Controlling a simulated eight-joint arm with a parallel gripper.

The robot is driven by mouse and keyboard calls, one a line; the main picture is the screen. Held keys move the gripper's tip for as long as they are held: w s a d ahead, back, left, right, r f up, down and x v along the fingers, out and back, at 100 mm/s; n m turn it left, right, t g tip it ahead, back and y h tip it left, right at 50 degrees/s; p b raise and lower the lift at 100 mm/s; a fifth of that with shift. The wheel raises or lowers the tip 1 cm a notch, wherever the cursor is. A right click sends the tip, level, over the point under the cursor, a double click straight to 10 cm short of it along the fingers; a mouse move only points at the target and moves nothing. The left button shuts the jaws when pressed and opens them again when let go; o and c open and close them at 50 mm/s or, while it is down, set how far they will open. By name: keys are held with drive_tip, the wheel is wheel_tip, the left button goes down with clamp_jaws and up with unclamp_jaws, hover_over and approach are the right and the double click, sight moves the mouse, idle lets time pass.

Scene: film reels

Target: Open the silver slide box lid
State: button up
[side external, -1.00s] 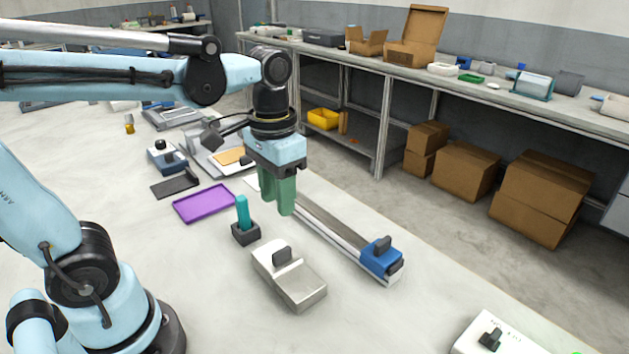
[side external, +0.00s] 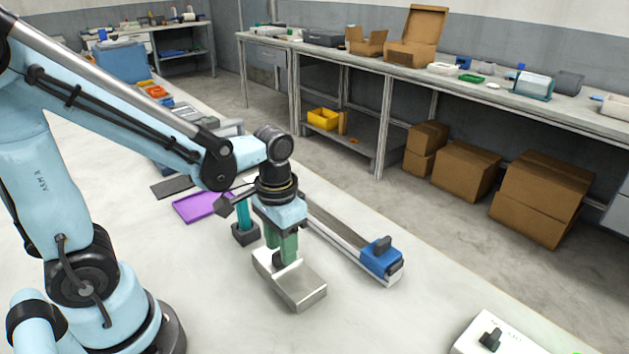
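The silver slide box (side external: 305,288) lies on the pale table in the front middle of the side view. Its lid appears closed, with a dark upright handle (side external: 279,260) toward its far left end. My gripper (side external: 281,254) points down over this handle, its green fingers low and close around or beside it. The fingers and my wrist partly hide the handle's top. I cannot tell whether the fingers grip the handle or only stand beside it.
A teal peg in a black block (side external: 245,234) stands close left of my gripper. A rail with a blue slider (side external: 381,257) runs behind the box on the right. A purple tray (side external: 195,207) lies at the left.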

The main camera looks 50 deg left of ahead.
drive_tip(key=shift+f, duration=0.3)
clamp_jaws()
idle(0.3)
